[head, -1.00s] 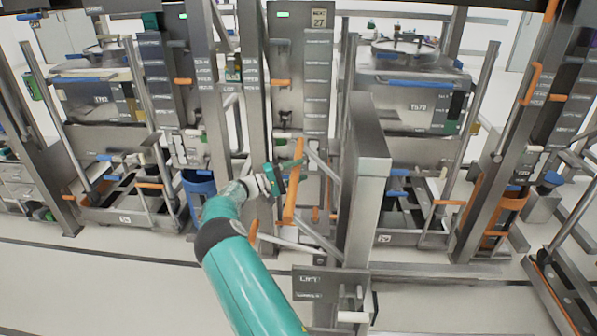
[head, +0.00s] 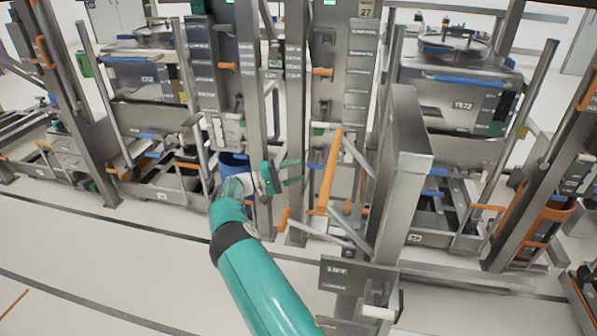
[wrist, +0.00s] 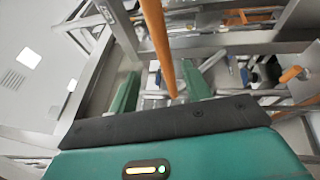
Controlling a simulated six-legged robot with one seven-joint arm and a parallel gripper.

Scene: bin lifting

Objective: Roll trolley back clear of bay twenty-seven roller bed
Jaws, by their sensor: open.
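A grey metal lift trolley, with a tall thick post (head: 405,160) and a low box marked LIFT (head: 355,287), stands in front of the bay marked 27 (head: 367,9). A long orange lever (head: 328,175) slants up beside its post. My gripper (head: 302,172) is open and empty, left of the orange lever, with a small gap in the picture. In the wrist view, the teal fingers (wrist: 163,88) are apart, and an orange bar (wrist: 160,40) shows beyond and between them. The bay's roller bed is not clearly visible behind the posts and trolley.
Steel uprights (head: 253,70) stand close behind my gripper. A bin marked TS72 (head: 460,95) sits in the rack at right, another bin (head: 145,80) at left. A blue bucket (head: 235,165) stands behind my arm. The pale floor (head: 110,265) in front is clear at left.

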